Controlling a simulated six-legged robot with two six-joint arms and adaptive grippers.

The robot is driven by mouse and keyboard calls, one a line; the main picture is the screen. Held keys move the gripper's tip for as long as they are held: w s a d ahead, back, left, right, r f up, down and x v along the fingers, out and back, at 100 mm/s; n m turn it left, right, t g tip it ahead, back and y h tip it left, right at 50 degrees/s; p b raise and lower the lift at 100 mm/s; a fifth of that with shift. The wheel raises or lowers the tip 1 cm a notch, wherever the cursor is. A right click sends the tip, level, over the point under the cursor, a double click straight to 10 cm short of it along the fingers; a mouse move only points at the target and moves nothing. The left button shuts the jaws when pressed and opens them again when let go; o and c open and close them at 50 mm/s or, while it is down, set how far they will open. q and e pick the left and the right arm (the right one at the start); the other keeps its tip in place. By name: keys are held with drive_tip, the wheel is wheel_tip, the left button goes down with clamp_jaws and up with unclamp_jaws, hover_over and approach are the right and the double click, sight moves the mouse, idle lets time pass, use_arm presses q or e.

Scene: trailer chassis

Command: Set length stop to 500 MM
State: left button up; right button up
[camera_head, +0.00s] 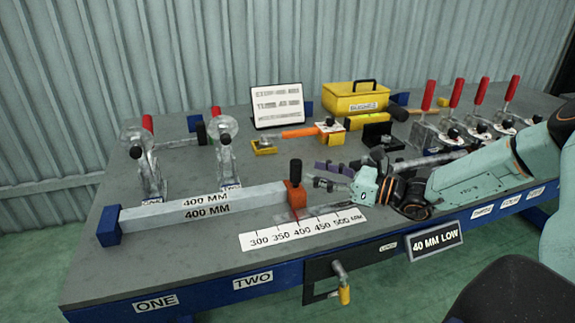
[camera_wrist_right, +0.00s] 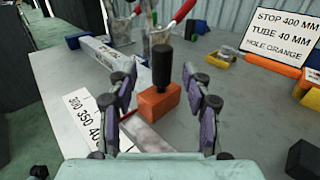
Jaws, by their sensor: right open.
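The length stop is an orange block (camera_head: 296,194) with an upright black knob (camera_head: 295,172), at the right end of the grey 400 MM tube (camera_head: 205,207). It sits behind the white scale (camera_head: 303,228), roughly by the 400 mark. My right gripper (camera_head: 325,178) is open, just right of the stop. In the right wrist view, the fingers (camera_wrist_right: 158,85) spread to either side of the black knob (camera_wrist_right: 162,66) and orange block (camera_wrist_right: 158,101), with gaps visible on both sides. My left gripper is out of view.
A blue end block (camera_head: 109,226) stands at the tube's left end. Clamps with red handles (camera_head: 147,124) stand behind. A sign (camera_wrist_right: 285,32) reads STOP 400 MM. A yellow toolbox (camera_head: 355,100) and an orange-handled tool (camera_head: 300,132) lie further back.

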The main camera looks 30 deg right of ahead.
sight(301, 169)
drive_tip(key=shift+w+f+b, duration=0.35)
drive_tip(key=shift+w+b, duration=0.2)
drive_tip(key=shift+b, duration=0.1)
drive_tip(key=shift+w+a+b, duration=0.2)
drive_tip(key=shift+w+b, duration=0.1)
drive_tip(key=shift+w, duration=0.05)
drive_tip(key=b+x, duration=0.1)
drive_tip(key=x, duration=0.2)
drive_tip(key=shift+a+r, duration=0.15)
drive_tip(key=shift+a, duration=0.05)
drive_tip(key=shift+w+a+b, duration=0.15)
drive_tip(key=shift+w+b, duration=0.25)
drive_tip(key=shift+w, duration=0.2)
drive_tip(key=shift+w+a+r, duration=0.1)
drive_tip(key=shift+w+a, duration=0.05)
drive_tip(key=shift+a, duration=0.1)
drive_tip(key=shift+d, duration=0.15)
drive_tip(key=c, duration=0.3)
clamp_jaws()
